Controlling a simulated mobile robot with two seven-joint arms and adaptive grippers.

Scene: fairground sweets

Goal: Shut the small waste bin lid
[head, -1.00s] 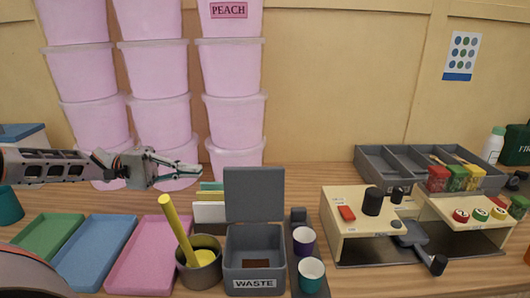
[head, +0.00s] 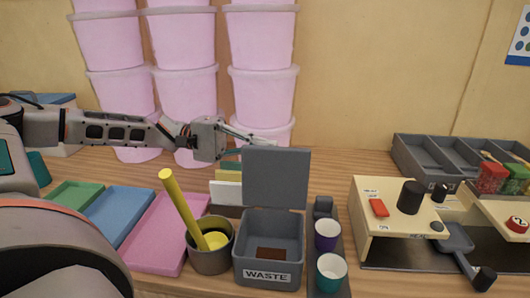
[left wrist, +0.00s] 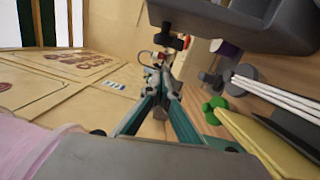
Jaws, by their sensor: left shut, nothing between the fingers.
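The small grey waste bin (head: 268,232), labelled WASTE, stands on the wooden counter in the head view. Its lid (head: 277,176) is open and stands upright at the bin's back edge. A brown patch shows inside the bin. My left gripper (head: 272,143) reaches in from the left, shut and empty, its fingertips close to the lid's top edge and seemingly behind it. I cannot tell whether they touch. The left wrist view shows the narrow shut fingers (left wrist: 168,62) with nothing between them. My right gripper is in neither view.
A grey pot (head: 210,256) with a yellow stick stands left of the bin. Purple (head: 326,236) and teal (head: 331,272) cups stand close on its right. Pink tubs (head: 262,85) are stacked behind my left arm. White and yellow upright cards (head: 226,192) stand behind the pot.

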